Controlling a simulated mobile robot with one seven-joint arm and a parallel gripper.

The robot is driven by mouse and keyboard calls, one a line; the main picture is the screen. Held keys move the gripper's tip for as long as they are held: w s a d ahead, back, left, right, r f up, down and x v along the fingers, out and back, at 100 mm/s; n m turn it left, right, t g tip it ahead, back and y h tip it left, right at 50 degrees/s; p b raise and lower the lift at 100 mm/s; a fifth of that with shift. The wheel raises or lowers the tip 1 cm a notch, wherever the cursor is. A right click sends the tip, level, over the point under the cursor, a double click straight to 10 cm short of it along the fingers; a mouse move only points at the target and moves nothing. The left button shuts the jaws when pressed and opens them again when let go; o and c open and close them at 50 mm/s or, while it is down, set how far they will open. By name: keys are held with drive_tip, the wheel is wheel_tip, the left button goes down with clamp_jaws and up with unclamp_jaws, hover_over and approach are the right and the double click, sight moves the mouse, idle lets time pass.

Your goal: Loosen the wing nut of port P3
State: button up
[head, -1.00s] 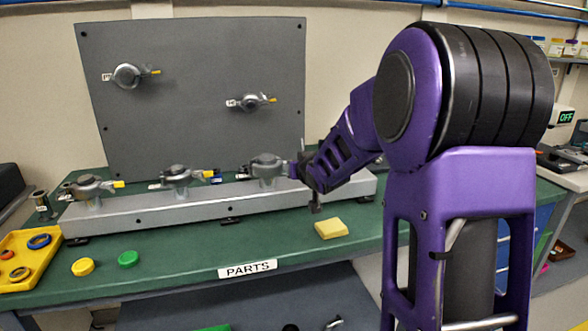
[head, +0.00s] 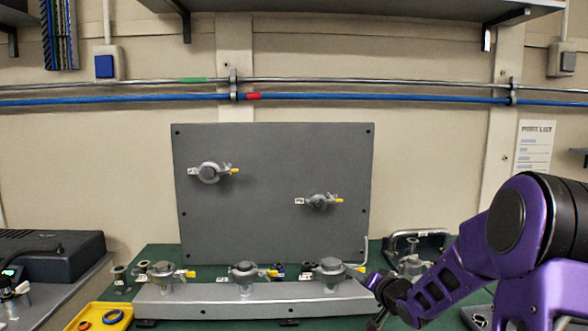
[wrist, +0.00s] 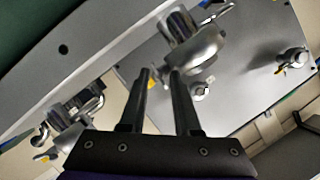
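Three metal clamped ports stand on the grey bar (head: 220,300) in the head view: left (head: 163,271), middle (head: 243,271) and right (head: 332,270). Two more, upper left (head: 208,172) and lower right (head: 322,201), are on the grey panel (head: 270,230). Their tags are too small to read, so I cannot tell which is P3. My gripper (head: 372,282) is just right of the right bar port. In the wrist view its two dark fingers (wrist: 160,75) are apart with nothing between them. A clamped port (wrist: 195,45) lies just beyond the fingertips; contact is unclear.
A yellow tray (head: 88,311) with rings is at the lower left. A dark device (head: 50,252) stands on the left bench. A metal fixture (head: 415,245) is behind my arm at right. A blue pipe (head: 400,99) crosses the wall above the panel.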

drive_tip(key=s+d+r+m+y+p, duration=0.1)
drive_tip(key=s+d+r, duration=0.15)
drive_tip(key=s, duration=0.55)
drive_tip(key=s+d+r+m+p, duration=0.1)
drive_tip(key=s+d, duration=0.2)
drive_tip(key=s, duration=0.5)
drive_tip(key=w+a+r+n+t+y+b, duration=0.1)
drive_tip(key=w+a+r+n+b, duration=0.1)
drive_tip(key=w+a+r+n, duration=0.4)
drive_tip(key=w+a+r+n+y+b, duration=0.15)
drive_tip(key=w+n, duration=0.25)
drive_tip(key=w, duration=0.4)
drive_tip(key=w+a+r+n+t+y+b, duration=0.1)
drive_tip(key=w+a+r+n+y+b, duration=0.2)
drive_tip(key=a+r+n, duration=0.5)
drive_tip(key=a+r, duration=0.6)
drive_tip(key=shift+w+a+r+b, duration=0.15)
drive_tip(key=shift+a+r+b, duration=0.15)
drive_tip(key=shift+a+r, duration=0.1)
